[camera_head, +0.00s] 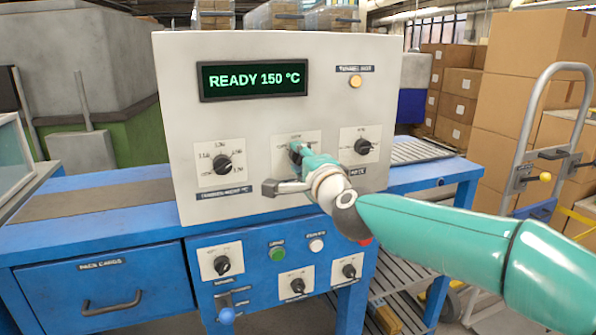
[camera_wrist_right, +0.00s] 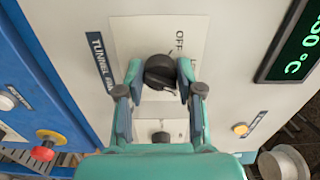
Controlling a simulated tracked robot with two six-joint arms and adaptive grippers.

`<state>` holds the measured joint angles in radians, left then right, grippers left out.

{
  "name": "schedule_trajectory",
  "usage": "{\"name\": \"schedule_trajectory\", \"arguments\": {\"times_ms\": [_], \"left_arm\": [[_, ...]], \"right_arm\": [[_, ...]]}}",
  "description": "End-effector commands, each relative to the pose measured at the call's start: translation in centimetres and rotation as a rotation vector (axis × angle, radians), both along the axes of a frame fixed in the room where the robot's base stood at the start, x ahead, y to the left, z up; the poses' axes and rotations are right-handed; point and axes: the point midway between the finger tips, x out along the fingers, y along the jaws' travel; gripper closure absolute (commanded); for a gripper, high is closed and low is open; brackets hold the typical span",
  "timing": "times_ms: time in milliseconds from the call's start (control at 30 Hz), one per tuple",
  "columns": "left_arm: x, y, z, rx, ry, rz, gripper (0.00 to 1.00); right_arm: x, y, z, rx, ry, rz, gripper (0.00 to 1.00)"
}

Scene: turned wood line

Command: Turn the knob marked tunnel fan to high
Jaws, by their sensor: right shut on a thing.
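The tunnel fan knob (camera_wrist_right: 160,72) is a round black knob on a pale plate (camera_wrist_right: 203,30) in the right wrist view. The label "TUNNEL FAN" (camera_wrist_right: 101,62) runs beside that plate, and "OFF" is readable on the plate. My right gripper (camera_wrist_right: 158,84) is shut on the knob, with one teal finger on each side. In the head view my right gripper (camera_head: 297,150) is at the middle plate of the grey control box (camera_head: 330,75) and hides most of the knob. I cannot tell where the knob's pointer stands. My left gripper is not in view.
A left knob (camera_head: 222,164) and a right knob (camera_head: 362,146) flank the middle plate. The display (camera_head: 254,80) reads "READY 150 °C". Below are more knobs, a green button (camera_head: 277,254), and a white button (camera_head: 316,245). A red button (camera_wrist_right: 42,153) shows in the wrist view.

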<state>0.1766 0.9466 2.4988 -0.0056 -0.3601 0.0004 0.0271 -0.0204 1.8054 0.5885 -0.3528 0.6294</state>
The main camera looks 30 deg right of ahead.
Motion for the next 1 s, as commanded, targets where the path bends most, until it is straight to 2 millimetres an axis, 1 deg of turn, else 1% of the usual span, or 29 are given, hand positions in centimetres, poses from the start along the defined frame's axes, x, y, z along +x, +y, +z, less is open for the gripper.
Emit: {"name": "schedule_trajectory", "arguments": {"times_ms": [33, 100, 500, 700, 1000], "left_arm": [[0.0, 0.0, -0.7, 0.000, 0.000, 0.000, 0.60], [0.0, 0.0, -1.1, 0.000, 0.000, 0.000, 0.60], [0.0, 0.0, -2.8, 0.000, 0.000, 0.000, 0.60], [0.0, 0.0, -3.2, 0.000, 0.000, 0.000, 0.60], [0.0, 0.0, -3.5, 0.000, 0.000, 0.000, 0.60]], "right_arm": [[0.0, -0.1, -0.4, 0.046, -0.010, -0.003, 0.98], [0.0, -0.1, -0.4, 0.111, -0.025, -0.002, 0.98], [0.0, -0.2, -0.3, 0.444, -0.102, -0.003, 0.98], [0.0, -0.2, -0.3, 0.553, -0.127, -0.004, 0.98], [0.0, -0.2, -0.4, 0.620, -0.140, -0.005, 0.98]]}}
